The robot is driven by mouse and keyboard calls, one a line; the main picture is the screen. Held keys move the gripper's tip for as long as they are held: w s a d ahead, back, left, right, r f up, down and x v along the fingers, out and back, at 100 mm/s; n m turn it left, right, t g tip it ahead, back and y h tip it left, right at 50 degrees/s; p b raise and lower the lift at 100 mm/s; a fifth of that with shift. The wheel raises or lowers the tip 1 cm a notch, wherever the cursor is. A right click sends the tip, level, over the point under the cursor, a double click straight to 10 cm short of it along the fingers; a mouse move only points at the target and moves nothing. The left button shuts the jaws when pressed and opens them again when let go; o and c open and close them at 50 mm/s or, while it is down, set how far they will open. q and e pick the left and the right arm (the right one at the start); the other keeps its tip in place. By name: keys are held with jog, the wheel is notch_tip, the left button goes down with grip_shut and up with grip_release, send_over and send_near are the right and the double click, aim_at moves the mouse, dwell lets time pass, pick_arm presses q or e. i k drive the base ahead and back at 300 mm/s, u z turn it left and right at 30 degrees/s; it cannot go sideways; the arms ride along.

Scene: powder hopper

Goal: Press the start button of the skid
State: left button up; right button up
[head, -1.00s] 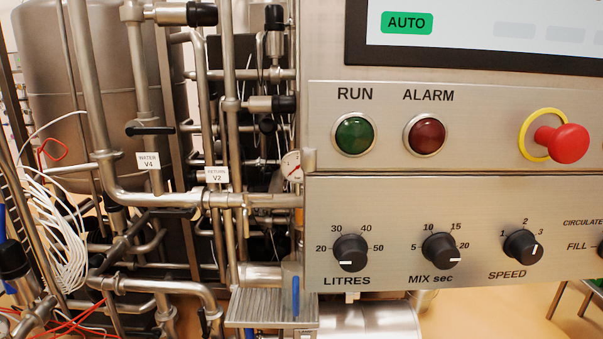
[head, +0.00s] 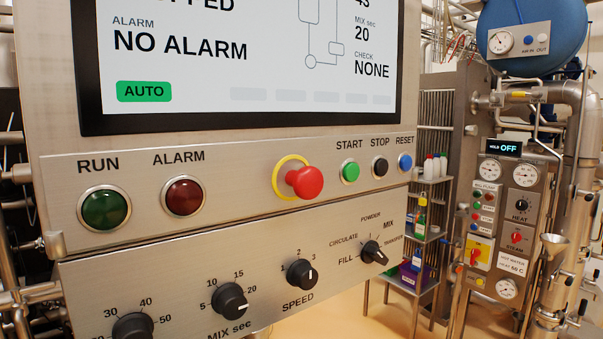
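The green START button (head: 349,171) is on the skid's control panel (head: 235,210), in the row under the screen. The black STOP button (head: 380,167) and the blue RESET button (head: 405,162) are to its right. A red emergency stop (head: 304,181) with a yellow ring stands out to its left. The screen (head: 240,55) reads NO ALARM, AUTO, MIX sec 20 and CHECK NONE; a word at its top edge is cut off. The RUN lamp (head: 104,209) is dark green and the ALARM lamp (head: 184,196) dark red. Neither of my grippers is in view.
Below are the MIX sec knob (head: 230,301), SPEED knob (head: 301,273) and a mode selector (head: 374,252). At right stand a second panel (head: 505,225) with gauges, a blue tank (head: 535,35) and a shelf (head: 430,182) with bottles. The space before the panel looks clear.

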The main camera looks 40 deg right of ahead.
aim_at(352, 171)
jog(key=u, duration=1.75)
jog(key=i, duration=0.1)
jog(key=z, duration=3.1)
jog(key=k, duration=1.15)
jog(key=u, duration=0.2)
jog(key=i, duration=0.5)
jog(key=u, duration=0.65)
jog(key=i, duration=0.65)
jog(key=z, duration=0.25)
